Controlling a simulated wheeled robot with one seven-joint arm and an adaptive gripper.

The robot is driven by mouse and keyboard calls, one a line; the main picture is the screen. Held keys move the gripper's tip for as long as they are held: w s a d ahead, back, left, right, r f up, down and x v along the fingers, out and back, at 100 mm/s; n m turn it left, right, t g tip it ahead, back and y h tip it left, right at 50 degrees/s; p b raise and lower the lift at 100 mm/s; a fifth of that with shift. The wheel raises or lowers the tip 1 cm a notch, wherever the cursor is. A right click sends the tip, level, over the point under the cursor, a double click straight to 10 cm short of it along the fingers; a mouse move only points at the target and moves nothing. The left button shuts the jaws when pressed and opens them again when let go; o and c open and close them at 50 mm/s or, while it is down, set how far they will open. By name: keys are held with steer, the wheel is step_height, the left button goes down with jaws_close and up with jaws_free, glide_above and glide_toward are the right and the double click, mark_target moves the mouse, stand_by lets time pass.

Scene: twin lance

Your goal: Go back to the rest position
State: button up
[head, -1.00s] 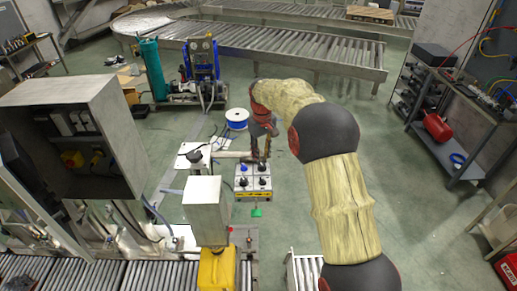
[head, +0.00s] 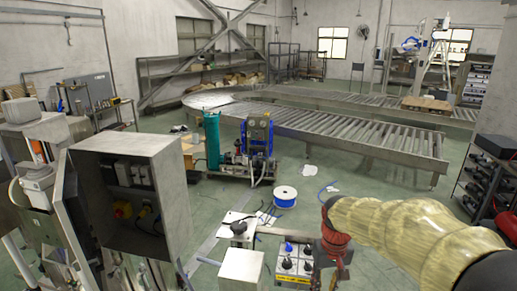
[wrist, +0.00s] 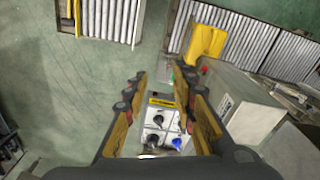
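My gripper (head: 332,272) shows at the bottom of the head view, at the end of my cream-sleeved arm, just right of a small white control box (head: 294,265) with black and blue knobs. In the wrist view my gripper (wrist: 164,78) has its two yellow-and-black fingers spread wide apart. The control box (wrist: 160,128) shows below, between the fingers. Nothing is held between the fingertips. The fingertips are partly cut off and dark in the head view.
A grey electrical cabinet (head: 165,185) stands open at the left. A blue-and-white spool (head: 285,195) lies on the floor behind the control box. A roller conveyor (head: 360,140) crosses the back. A yellow object (wrist: 206,44) sits by rollers in the wrist view. Green floor is open at right.

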steer(key=s+f+t+b, duration=0.2)
steer(key=s+f+b, duration=0.1)
steer(key=s+b, duration=0.5)
steer(key=s+f+t+b, duration=0.3)
steer(key=s+b, duration=0.5)
steer(key=s, duration=0.6)
steer(key=shift+s+d+f+m, duration=0.2)
steer(key=shift+s+m, duration=0.1)
steer(key=shift+m, duration=0.1)
